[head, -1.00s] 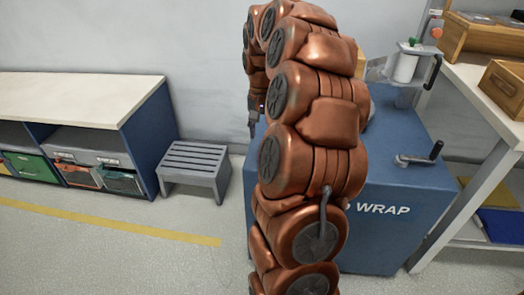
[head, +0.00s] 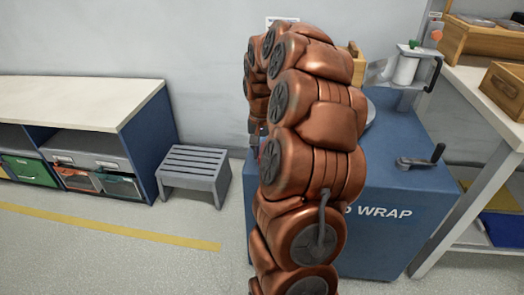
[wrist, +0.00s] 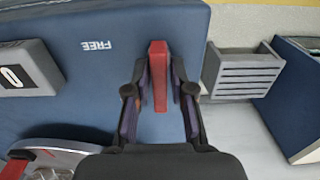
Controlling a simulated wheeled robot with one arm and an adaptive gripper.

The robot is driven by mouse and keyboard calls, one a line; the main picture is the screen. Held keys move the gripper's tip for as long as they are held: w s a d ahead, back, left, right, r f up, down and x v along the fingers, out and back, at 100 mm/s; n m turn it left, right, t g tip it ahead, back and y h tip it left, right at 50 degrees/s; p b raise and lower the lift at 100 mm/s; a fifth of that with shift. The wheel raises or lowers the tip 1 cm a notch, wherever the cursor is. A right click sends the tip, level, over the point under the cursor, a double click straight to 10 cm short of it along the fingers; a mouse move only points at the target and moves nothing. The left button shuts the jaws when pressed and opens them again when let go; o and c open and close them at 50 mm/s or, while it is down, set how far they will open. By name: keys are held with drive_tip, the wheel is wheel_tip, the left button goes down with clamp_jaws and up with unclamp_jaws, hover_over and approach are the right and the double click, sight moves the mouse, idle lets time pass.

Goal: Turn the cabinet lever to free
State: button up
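The blue cabinet (head: 400,240) stands behind my copper arm in the head view and its top fills the left of the wrist view (wrist: 80,85). A red lever (wrist: 158,75) shows in the wrist view, pointing up the picture. My gripper (wrist: 160,66) has one finger on each side of this lever; the fingers look open, with narrow gaps beside it. The white word FREE (wrist: 97,45) is upside down to the lever's left. The lever's base and pivot are hard to make out. In the head view my arm hides most of the gripper.
A grey step stool (head: 193,175) and a low shelf bench (head: 80,110) stand left of the cabinet. A black-handled crank (head: 420,160) and a roll holder (head: 405,72) are on the cabinet's right. A workbench (head: 490,90) stands close on the right.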

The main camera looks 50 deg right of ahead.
clamp_jaws()
drive_tip(key=shift+m, duration=0.3)
drive_tip(key=m, duration=0.3)
drive_tip(key=shift+d+p, duration=0.1)
drive_tip(key=shift+p, duration=0.2)
drive_tip(key=m+p, duration=0.1)
drive_tip(key=m, duration=0.4)
drive_tip(key=shift+s+r+p, duration=0.15)
drive_tip(key=shift+s+p, duration=0.05)
drive_tip(key=shift+p, duration=0.2)
drive_tip(key=m+p, duration=0.3)
drive_tip(key=m, duration=0.1)
drive_tip(key=shift+r, duration=0.1)
drive_tip(key=m+p, duration=0.2)
drive_tip(key=m, duration=0.1)
drive_tip(key=shift+s+m, duration=0.1)
drive_tip(key=shift+m, duration=0.2)
drive_tip(key=shift+f+m+p, duration=0.2)
drive_tip(key=shift+m+p, duration=0.7)
